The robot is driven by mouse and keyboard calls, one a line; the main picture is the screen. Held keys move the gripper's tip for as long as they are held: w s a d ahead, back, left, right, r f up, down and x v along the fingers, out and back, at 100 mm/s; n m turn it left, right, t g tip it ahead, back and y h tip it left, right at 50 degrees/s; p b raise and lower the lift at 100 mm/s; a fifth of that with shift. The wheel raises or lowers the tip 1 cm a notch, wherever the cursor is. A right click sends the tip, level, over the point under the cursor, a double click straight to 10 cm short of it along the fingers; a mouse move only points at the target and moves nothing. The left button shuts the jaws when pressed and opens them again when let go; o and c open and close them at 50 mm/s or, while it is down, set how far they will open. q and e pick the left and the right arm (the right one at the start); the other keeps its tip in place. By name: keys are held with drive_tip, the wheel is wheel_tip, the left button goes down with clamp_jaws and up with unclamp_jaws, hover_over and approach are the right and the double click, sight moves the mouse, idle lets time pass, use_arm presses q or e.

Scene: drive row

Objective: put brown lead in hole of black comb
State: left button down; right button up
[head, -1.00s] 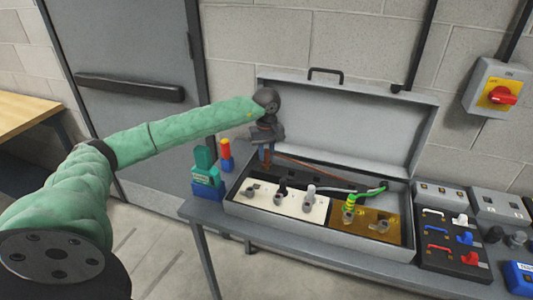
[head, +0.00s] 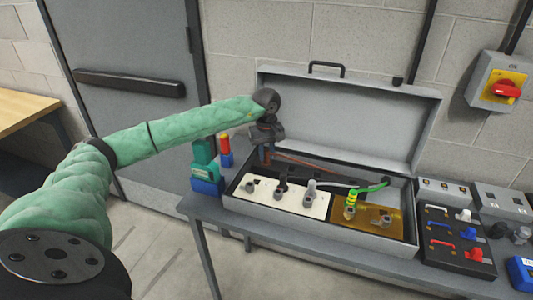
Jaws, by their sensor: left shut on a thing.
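My left gripper (head: 267,140) is shut on the upright brown end of the brown lead (head: 267,154), above the back left part of an open grey case (head: 232,205). The rest of the lead, thin and reddish brown, runs right and down into the case (head: 305,164). A dark strip lies in the case behind the white panel; I cannot tell for certain that it is the black comb, and its holes are too small to make out. The brown end's lower tip is not clear against the dark interior. My right gripper is not in view.
The white panel (head: 265,197) bears several posts, one black (head: 282,186). A green-yellow lead (head: 350,203) stands by the gold panel (head: 393,228). The raised lid (head: 350,115) is behind. Teal and blue blocks (head: 205,176) stand left; a switch panel (head: 455,257) stands right.

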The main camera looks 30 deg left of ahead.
use_arm(q)
drive_tip(key=c, duration=1.2)
unclamp_jaws()
drive_tip(key=shift+r, duration=0.1)
wheel_tip(320, 180, up, 6)
drive_tip(key=shift+r+b, duration=0.15)
drive_tip(key=shift+b, duration=0.9)
drive_tip(key=shift+r, duration=0.7)
drive_tip(key=shift+f, duration=0.1)
